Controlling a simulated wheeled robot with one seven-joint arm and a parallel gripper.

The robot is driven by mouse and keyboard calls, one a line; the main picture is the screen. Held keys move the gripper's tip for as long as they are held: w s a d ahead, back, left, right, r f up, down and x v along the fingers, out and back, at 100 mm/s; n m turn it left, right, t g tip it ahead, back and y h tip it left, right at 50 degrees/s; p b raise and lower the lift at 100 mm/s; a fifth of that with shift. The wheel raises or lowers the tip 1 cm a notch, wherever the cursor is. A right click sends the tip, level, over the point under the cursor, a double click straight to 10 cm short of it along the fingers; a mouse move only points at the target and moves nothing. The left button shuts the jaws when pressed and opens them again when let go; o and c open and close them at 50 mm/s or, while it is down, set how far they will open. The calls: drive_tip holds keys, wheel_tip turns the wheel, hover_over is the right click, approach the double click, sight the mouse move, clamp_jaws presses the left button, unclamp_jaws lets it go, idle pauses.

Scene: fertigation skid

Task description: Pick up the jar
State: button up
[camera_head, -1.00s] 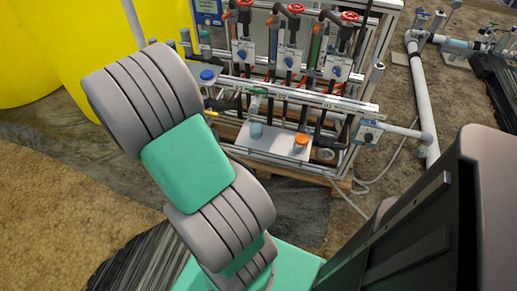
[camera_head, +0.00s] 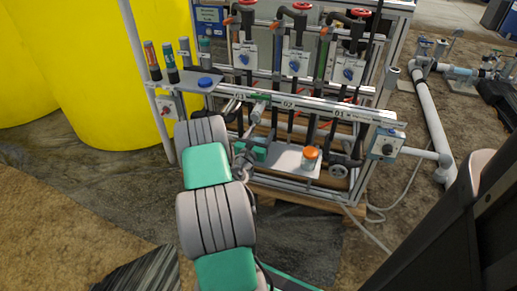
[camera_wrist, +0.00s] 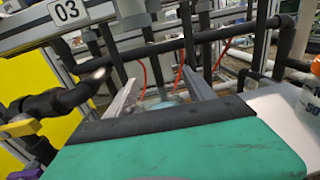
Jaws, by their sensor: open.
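A white jar with an orange lid (camera_head: 309,159) stands upright on a light shelf (camera_head: 288,165) low on the skid. At the right edge of the wrist view, part of the jar (camera_wrist: 312,92) shows with dark print on its side. My gripper (camera_wrist: 160,92) is open, its two fingers apart. A pale bluish item (camera_wrist: 165,101) shows beyond and between the fingers, partly hidden; I cannot tell whether they touch it. In the head view my gripper is over the shelf's left part, left of the jar and apart from it.
A rail (camera_head: 330,108) with numbered tags crosses above the shelf, with dark pipes and valves behind it. A side shelf (camera_head: 185,82) holds a blue-capped item and marker-like tubes. A yellow tank (camera_head: 90,90) stands left. A valve box (camera_head: 386,146) is at the right.

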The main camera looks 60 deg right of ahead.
clamp_jaws()
idle(0.7)
